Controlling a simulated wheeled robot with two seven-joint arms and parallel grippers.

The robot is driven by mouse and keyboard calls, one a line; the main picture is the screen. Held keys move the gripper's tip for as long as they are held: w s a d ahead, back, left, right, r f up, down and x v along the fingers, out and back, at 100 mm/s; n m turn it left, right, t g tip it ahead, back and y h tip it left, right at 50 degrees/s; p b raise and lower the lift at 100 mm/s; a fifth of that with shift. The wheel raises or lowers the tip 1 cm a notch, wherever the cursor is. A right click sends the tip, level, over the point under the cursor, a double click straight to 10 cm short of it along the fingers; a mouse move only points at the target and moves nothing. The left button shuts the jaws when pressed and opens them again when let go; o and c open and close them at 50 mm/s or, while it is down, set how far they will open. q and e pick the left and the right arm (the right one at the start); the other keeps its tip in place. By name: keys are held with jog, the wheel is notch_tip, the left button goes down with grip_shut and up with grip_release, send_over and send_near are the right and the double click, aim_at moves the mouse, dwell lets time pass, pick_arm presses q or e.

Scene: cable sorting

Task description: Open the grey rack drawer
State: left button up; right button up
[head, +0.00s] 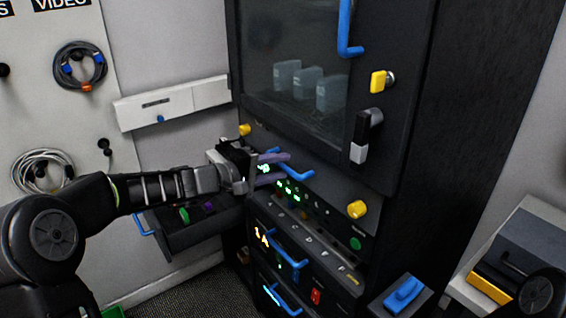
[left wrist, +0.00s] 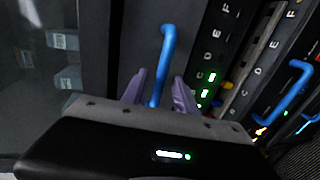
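My left gripper (head: 271,168) is at the front of the dark rack, with its purple fingers apart. A blue bar handle (head: 270,154) shows by the fingers. In the left wrist view, this handle (left wrist: 167,45) runs between the two fingers of my left gripper (left wrist: 159,92), with gaps visible beside it. The handle is on a dark grey front (left wrist: 138,40), which I take for the grey rack drawer; it looks closed. The gripper hides much of this front in the head view. My right gripper is not in view.
The rack's glass door (head: 300,50) is above. Lower drawers with blue handles (head: 290,250) are below. An open drawer (head: 190,235) holding small coloured items stands at the left. Coiled cables (head: 80,66) hang on the wall board. A box with a blue handle (head: 403,296) is at lower right.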

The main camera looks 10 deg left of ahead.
pick_arm(q)
jog(key=shift+x, duration=0.85)
jog(key=shift+c, duration=0.5)
grip_shut()
dwell(0.3)
